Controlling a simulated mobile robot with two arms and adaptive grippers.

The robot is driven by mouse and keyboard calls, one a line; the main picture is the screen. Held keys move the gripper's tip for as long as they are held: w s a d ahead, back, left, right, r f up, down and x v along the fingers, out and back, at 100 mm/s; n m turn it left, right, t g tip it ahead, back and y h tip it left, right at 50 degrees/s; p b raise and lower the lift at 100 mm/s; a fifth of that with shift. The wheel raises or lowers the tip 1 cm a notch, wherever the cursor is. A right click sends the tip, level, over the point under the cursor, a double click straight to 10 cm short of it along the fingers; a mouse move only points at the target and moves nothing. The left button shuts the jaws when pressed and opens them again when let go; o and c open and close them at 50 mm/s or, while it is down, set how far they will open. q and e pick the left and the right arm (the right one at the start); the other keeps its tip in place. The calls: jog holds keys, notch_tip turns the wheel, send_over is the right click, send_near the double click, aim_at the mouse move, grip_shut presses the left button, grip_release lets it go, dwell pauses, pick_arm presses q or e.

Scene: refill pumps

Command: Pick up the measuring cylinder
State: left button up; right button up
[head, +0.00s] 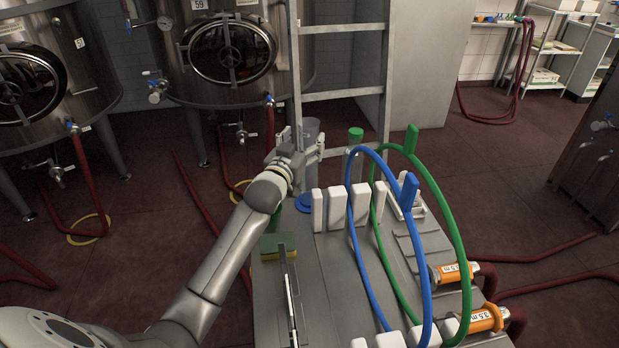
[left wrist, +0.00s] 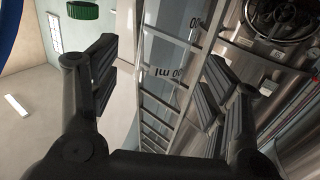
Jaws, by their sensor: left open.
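The measuring cylinder (head: 311,127) is clear and stands upright at the far left of the metal work surface. Its blue foot (head: 304,204) shows below my gripper. My left gripper (head: 299,147) is at the cylinder's upper part, and its fingers hide some of it. In the left wrist view the clear wall with dark "ml" markings (left wrist: 169,72) lies between the spread fingers of the left gripper (left wrist: 160,70). The fingers are open, with gaps visible on both sides. My right gripper is not in view.
White blocks (head: 337,207) stand right of the cylinder, with blue (head: 361,260) and green (head: 458,245) hoses arching over the surface (head: 328,275). A green-topped post (head: 355,134) is behind. Steel tanks (head: 185,60) stand beyond.

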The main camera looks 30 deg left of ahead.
aim_at(305, 138)
pick_arm(q)
jog(key=shift+w+a+r+p, duration=0.15)
jog(key=shift+w+p, duration=0.15)
jog(key=shift+w, duration=0.2)
jog(key=w, duration=0.2)
jog(key=shift+w+a+f+p, duration=0.2)
jog(key=shift+w+f+p, duration=0.05)
jog(key=shift+w+p, duration=0.15)
jog(key=shift+w, duration=0.55)
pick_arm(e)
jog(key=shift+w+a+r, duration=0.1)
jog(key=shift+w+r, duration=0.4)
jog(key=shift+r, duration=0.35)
pick_arm(q)
jog(key=shift+c, duration=0.4)
jog(key=c, duration=1.4)
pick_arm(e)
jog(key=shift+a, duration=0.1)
